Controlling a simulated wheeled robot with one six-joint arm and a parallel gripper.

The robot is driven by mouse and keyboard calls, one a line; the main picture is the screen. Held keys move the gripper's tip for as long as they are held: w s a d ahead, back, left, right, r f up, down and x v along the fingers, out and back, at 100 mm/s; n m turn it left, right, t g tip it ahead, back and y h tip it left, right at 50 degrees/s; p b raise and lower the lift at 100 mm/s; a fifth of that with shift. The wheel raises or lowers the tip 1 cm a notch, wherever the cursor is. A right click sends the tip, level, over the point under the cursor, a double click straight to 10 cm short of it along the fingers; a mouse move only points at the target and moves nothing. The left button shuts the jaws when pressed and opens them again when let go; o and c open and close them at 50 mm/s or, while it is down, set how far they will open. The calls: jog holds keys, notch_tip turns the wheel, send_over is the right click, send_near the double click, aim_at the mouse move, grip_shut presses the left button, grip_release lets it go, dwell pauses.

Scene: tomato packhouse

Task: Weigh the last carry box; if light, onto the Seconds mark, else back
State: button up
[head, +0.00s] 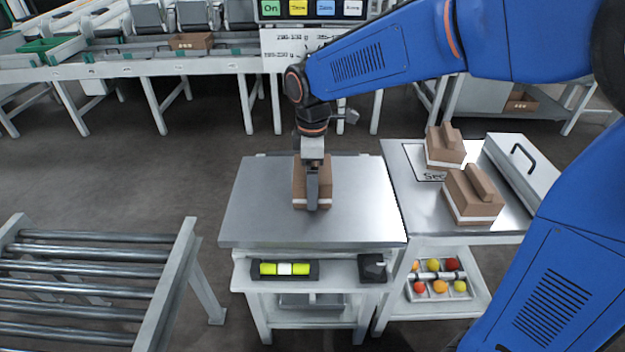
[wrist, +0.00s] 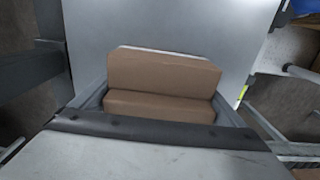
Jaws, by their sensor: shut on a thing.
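A brown carry box (head: 299,186) is at the middle of the bare metal scale plate (head: 255,220) in the head view. My gripper (head: 313,200) reaches down over it and is shut on it. In the wrist view the box (wrist: 160,75) sits between my two fingers, with the plate (wrist: 190,25) beyond it. I cannot tell whether its base touches the plate. The scale's indicator (head: 285,269) shows yellow-green bars at either side of a white middle. On the right table, one box (head: 445,150) stands by the partly hidden Seconds mark (head: 432,176) and another box (head: 470,200) stands nearer.
A tray of tomatoes (head: 438,288) is on the shelf below. A roller conveyor (head: 95,270) stands at left. A sorting line (head: 150,70) runs across the back. Open floor lies between.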

jog(key=shift+f, duration=0.15)
jog(key=o, duration=0.8)
jog(key=shift+o, duration=0.2)
jog(key=shift+r, duration=3.45)
jog(key=shift+d, duration=0.1)
